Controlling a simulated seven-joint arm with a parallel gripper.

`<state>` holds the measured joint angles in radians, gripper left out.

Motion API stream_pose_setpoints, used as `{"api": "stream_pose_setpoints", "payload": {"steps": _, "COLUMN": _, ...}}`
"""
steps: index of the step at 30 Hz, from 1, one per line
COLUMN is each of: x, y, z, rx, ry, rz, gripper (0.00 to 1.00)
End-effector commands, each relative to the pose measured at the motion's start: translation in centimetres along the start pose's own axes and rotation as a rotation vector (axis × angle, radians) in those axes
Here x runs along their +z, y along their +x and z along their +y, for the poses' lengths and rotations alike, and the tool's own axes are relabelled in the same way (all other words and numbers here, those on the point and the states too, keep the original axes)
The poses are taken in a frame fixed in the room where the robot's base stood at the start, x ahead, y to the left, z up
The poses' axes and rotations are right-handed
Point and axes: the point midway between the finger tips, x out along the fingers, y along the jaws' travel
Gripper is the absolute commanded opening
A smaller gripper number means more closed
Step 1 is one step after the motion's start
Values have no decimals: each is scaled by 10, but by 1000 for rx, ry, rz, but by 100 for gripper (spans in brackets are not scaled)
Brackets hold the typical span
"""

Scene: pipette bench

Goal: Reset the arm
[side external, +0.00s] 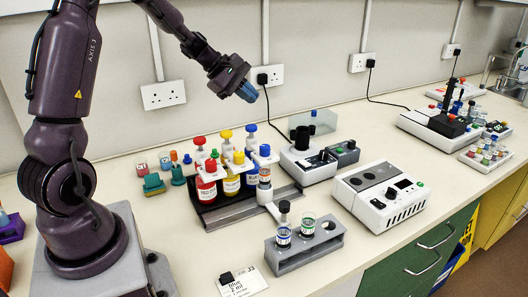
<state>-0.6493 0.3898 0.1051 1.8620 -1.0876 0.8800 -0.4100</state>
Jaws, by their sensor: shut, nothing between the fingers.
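My gripper (247,91), with blue fingertips, is at the end of my purple arm in the side external view. It hangs in the air in front of the wall sockets, above the back of the bench. It is shut and empty, and it touches nothing. Below it on the bench stand bottles with red (206,182), yellow (232,178) and blue (252,176) labels and matching caps, in a dark rack.
A white device (380,195) and a smaller device (304,160) stand right of the bottles. Bare bench (150,225) lies left of the grey rack.

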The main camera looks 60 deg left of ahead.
Motion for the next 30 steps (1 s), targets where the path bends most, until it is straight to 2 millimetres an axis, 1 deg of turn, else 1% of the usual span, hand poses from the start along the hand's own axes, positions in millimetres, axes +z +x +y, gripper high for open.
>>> {"api": "stream_pose_setpoints", "payload": {"steps": 3, "x": -2, "y": 2, "z": -29, "rx": -106, "ry": 116, "rz": 15, "gripper": 0}}
{"api": "stream_pose_setpoints", "payload": {"steps": 5, "x": 9, "y": -4, "z": -45, "rx": -169, "ry": 224, "rz": 20, "gripper": 0}}
{"api": "stream_pose_setpoints", "payload": {"steps": 6, "x": 21, "y": -9, "z": -55, "rx": -215, "ry": 317, "rz": 20, "gripper": 0}}
{"api": "stream_pose_setpoints", "payload": {"steps": 11, "x": 69, "y": -32, "z": -92, "rx": -369, "ry": 697, "rz": 17, "gripper": 0}}
{"api": "stream_pose_setpoints", "payload": {"steps": 15, "x": 110, "y": -57, "z": -126, "rx": -479, "ry": 1061, "rz": 24, "gripper": 0}}
{"api": "stream_pose_setpoints", "payload": {"steps": 18, "x": 133, "y": -76, "z": -150, "rx": -537, "ry": 1328, "rz": 43, "gripper": 0}}
{"api": "stream_pose_setpoints", "payload": {"steps": 21, "x": 151, "y": -94, "z": -170, "rx": -565, "ry": 1563, "rz": 74, "gripper": 0}}
{"api": "stream_pose_setpoints", "payload": {"steps": 25, "x": 168, "y": -111, "z": -186, "rx": -549, "ry": 1780, "rz": 120, "gripper": 0}}
{"api": "stream_pose_setpoints", "payload": {"steps": 27, "x": 177, "y": -117, "z": -191, "rx": -517, "ry": 1850, "rz": 137, "gripper": 0}}
{"api": "stream_pose_setpoints", "payload": {"steps": 30, "x": 189, "y": -123, "z": -194, "rx": -464, "ry": 1905, "rz": 145, "gripper": 0}}
